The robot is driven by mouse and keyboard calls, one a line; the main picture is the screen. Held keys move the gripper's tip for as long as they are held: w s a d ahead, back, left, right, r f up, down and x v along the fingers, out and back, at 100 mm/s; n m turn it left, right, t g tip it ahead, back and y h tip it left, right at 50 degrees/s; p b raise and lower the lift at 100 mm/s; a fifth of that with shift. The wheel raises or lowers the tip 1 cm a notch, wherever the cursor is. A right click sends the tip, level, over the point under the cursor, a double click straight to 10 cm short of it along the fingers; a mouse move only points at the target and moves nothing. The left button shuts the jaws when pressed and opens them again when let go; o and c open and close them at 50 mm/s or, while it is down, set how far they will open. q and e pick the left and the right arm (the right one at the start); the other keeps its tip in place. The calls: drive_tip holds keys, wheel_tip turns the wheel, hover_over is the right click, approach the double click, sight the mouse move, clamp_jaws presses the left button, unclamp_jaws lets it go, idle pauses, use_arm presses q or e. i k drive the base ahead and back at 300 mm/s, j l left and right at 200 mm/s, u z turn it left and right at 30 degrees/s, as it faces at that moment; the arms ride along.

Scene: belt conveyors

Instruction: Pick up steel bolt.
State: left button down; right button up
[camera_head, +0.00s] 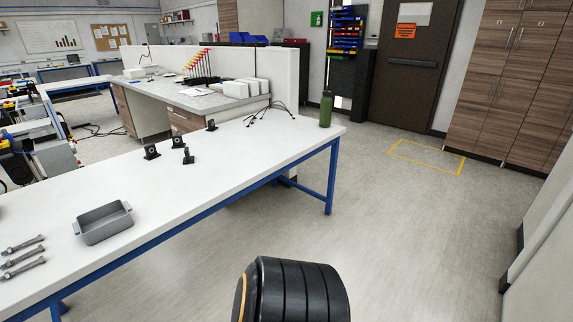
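Several steel bolts lie side by side at the left front of the white table (215,160). The top bolt (24,244), the middle bolt (24,256) and the front bolt (23,268) point the same way, slightly tilted up to the right. They are small and grey, and the left edge of the view is close to them. No gripper shows in this view. A black rounded part of my own arm is at the bottom middle, apart from the table.
A grey tray (103,236) stands right of the bolts. Several small black blocks (152,152) stand further back, with a black cable-like item (268,112) and a green bottle (326,109) at the far end. The floor (420,230) right of the table is clear.

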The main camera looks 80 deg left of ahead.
sight(9, 263)
drive_tip(key=u, duration=4.7)
